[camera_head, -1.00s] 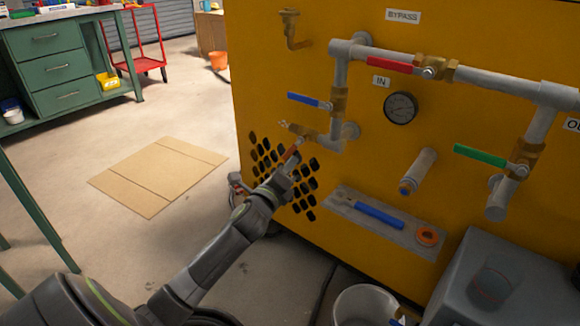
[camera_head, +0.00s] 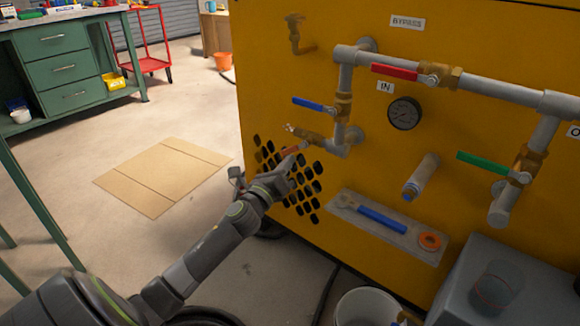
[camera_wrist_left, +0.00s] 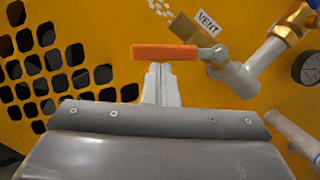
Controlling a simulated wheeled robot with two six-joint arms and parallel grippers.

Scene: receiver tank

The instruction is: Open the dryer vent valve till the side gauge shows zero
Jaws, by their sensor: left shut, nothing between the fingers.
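The vent valve has an orange lever (camera_head: 295,149) at the lower left of the pipework on the yellow panel. In the left wrist view the lever (camera_wrist_left: 166,52) lies level, beside a brass outlet (camera_wrist_left: 183,28) and a VENT label (camera_wrist_left: 209,22). White specks show at the outlet's mouth. My left gripper (camera_head: 289,163) is shut and empty. In the wrist view its fingertips (camera_wrist_left: 160,72) are just under the lever; I cannot tell whether they touch it. The side gauge (camera_head: 404,113) has a dark face; its reading is too small to tell. My right gripper is out of view.
Blue (camera_head: 314,104), red (camera_head: 394,72) and green (camera_head: 482,162) levers sit on nearby pipes. A shelf with a blue-handled tool (camera_head: 382,219) and an orange ring (camera_head: 430,241) juts out below. A bucket (camera_head: 368,306) and grey box (camera_head: 462,275) stand lower right.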

